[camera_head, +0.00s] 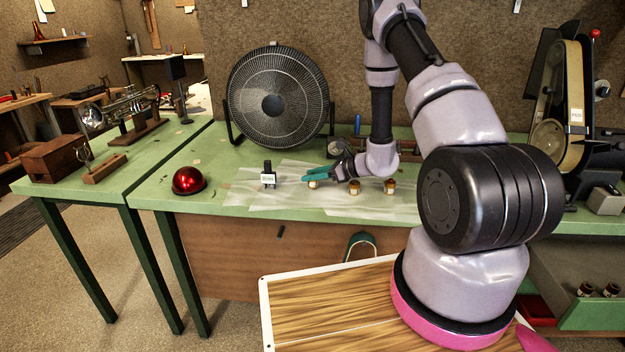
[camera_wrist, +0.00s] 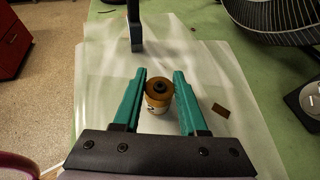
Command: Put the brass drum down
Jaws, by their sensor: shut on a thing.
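A small brass drum (camera_wrist: 158,103) with a brown top and pale label sits between the two teal fingers of my gripper (camera_wrist: 159,76) in the wrist view. The fingers are closed on its sides and it looks upright. In the head view my gripper (camera_head: 322,174) is low over the translucent sheet on the green bench, and the held drum (camera_head: 313,183) shows partly below the fingers. I cannot tell whether its base touches the sheet. Two similar brass drums, one nearer (camera_head: 354,187) and one farther right (camera_head: 390,186), stand on the sheet.
A black-and-white upright object (camera_head: 267,176) stands left of my gripper. A red dome (camera_head: 188,180) lies farther left and a large fan (camera_head: 278,100) stands behind. A flat brown piece (camera_wrist: 220,110) lies right of the held drum. Bare sheet (camera_head: 240,193) shows at left.

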